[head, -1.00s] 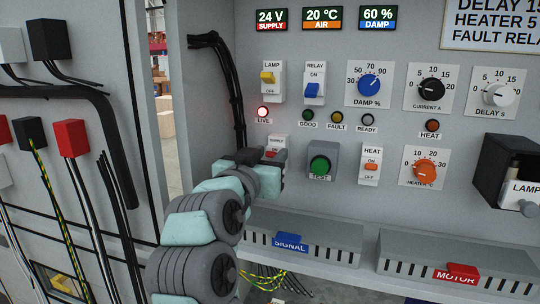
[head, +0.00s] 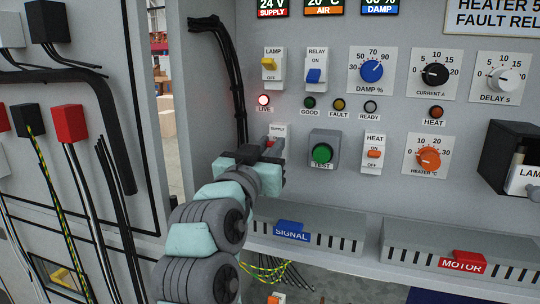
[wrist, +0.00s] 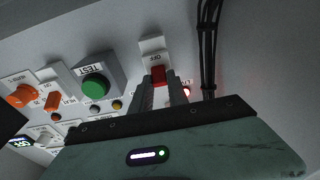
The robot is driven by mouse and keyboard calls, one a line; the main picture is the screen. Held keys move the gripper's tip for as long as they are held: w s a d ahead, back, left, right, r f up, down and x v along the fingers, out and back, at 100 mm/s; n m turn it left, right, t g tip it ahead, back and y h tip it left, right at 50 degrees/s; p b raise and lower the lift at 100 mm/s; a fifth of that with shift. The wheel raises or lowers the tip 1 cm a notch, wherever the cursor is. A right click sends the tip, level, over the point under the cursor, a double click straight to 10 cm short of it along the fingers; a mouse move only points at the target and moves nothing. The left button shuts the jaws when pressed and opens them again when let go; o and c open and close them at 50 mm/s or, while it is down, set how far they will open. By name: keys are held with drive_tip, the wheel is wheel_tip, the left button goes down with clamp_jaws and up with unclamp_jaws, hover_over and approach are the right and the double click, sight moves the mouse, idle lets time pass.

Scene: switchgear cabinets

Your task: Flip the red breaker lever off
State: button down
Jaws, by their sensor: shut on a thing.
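The red breaker lever (head: 269,143) sits on the white supply breaker (head: 278,129), on the panel's left side under the lit LIVE lamp. My gripper (head: 270,150) is at this breaker and partly covers its lower part in the head view. In the wrist view, which is upside down, the red lever (wrist: 158,74) shows between the two finger ends, beside an OFF mark on the breaker plate (wrist: 153,46). My gripper (wrist: 160,90) is shut on the lever. The fingers hide the rest of the breaker.
The green TEST button (head: 322,152) in its grey box is just right of my gripper. Black cables (head: 236,90) hang close on the left. The grey duct (head: 345,238) with the SIGNAL handle juts out below. The LAMP and RELAY switches are above.

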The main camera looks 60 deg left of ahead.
drive_tip(key=f+t+y+b, duration=0.1)
drive_tip(key=y+b, duration=0.1)
drive_tip(key=b, duration=0.1)
drive_tip(key=shift+f+t+b, duration=0.1)
drive_tip(key=shift+t+b, duration=0.2)
drive_tip(key=shift+t, duration=0.1)
drive_tip(key=c, duration=1.3)
unclamp_jaws()
drive_tip(key=shift+s, duration=0.1)
